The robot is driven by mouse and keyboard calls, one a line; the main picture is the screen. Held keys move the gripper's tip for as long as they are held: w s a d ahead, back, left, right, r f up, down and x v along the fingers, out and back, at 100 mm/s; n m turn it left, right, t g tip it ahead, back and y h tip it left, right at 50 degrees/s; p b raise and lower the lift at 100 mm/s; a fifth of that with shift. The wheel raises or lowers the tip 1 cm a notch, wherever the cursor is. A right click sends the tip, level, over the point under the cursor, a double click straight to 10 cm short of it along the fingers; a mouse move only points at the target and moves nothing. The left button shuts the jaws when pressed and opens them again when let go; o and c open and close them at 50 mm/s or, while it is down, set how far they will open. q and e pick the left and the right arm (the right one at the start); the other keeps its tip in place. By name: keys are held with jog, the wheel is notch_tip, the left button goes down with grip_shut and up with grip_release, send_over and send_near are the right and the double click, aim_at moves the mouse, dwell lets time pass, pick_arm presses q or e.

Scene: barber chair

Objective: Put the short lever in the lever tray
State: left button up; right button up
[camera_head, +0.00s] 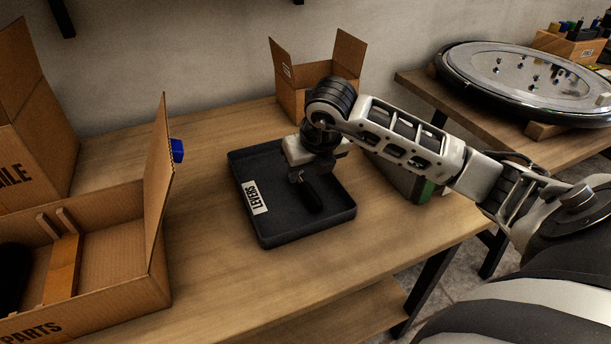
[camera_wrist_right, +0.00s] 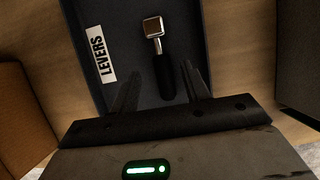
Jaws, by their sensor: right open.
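The lever tray (camera_head: 285,232) is a shallow black tray on the wooden table, with a white "LEVERS" label (camera_head: 254,197) on its floor. The short lever (camera_head: 313,197) has a black grip and a metal head; its grip shows below my right gripper in the head view. In the right wrist view the lever (camera_wrist_right: 165,72) lies over the tray floor, metal head away from me. My right gripper (camera_wrist_right: 160,85) is open above the tray, its two fingers apart on either side of the lever's grip. Whether they touch it is hard to tell. My left gripper is not in view.
An open cardboard box marked "PARTS" (camera_head: 100,300) stands at the left front, with a wooden piece inside. A smaller open box (camera_head: 290,100) is behind the tray. A green-edged box (camera_head: 410,182) stands right of the tray. Bare table lies in front.

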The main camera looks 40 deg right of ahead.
jog(key=v, duration=0.6)
jog(key=shift+r, duration=0.4)
jog(key=shift+s, duration=0.15)
